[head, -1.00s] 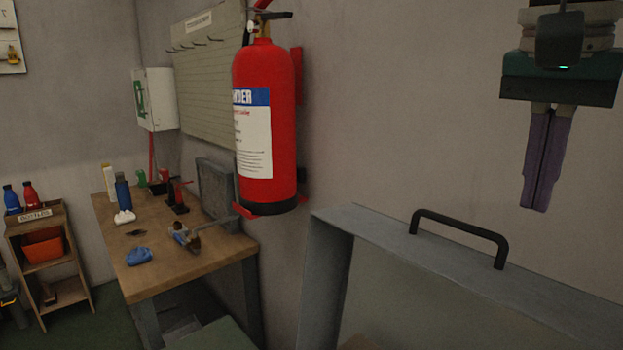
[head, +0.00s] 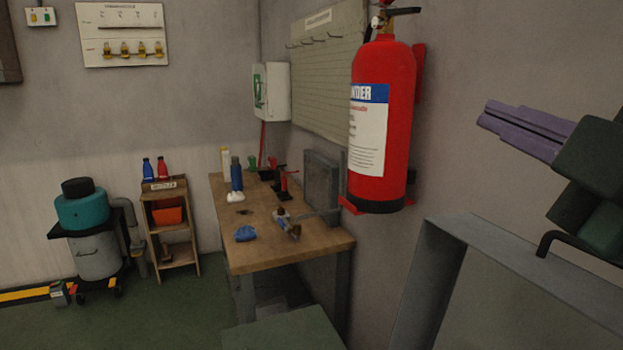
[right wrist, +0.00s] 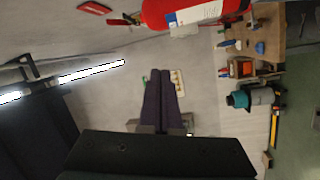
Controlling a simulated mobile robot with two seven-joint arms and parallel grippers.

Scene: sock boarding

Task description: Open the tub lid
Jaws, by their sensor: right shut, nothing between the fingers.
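A grey rimmed panel (head: 475,238), which looks like the raised tub lid, stands at the lower right of the head view. Its black handle (head: 552,237) sits on the top edge, partly covered by my right gripper. My right gripper (head: 483,114) is above the panel, its purple fingers together and empty, pointing left. The fingers also show shut in the right wrist view (right wrist: 160,74), apart from any object. The rest of the tub cannot be made out, as the panel runs out of the frame. My left gripper is not in view.
A red fire extinguisher (head: 382,120) hangs on the wall left of my right gripper. A wooden workbench (head: 262,255) with bottles and tools stands beyond. A small bottle rack (head: 172,225) and a teal-topped vacuum (head: 82,215) are farther left.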

